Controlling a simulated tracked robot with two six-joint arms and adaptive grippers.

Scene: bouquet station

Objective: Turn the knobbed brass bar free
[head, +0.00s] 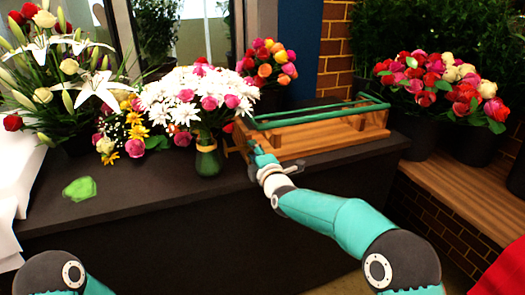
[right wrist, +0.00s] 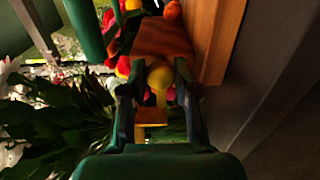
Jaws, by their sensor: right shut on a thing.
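The knobbed brass bar shows in the right wrist view as a round yellow knob (right wrist: 160,76) with a short shaft, between my fingers. It sits at the left end of a wooden box (head: 325,136) with green rails, which lies on the dark counter. In the head view my right gripper (head: 257,156) is at that end of the box and covers most of the bar. My right gripper, also in the right wrist view (right wrist: 157,100), is shut on the bar. Only a link of my left arm shows at the lower left; its gripper is out of view.
A green vase (head: 207,158) with white and pink flowers stands just left of my right gripper. A lily bouquet (head: 65,75) is farther left, and a green patch (head: 80,189) lies on the counter (head: 150,190). Dark buckets of roses (head: 435,85) stand right. The counter's front left is mostly clear.

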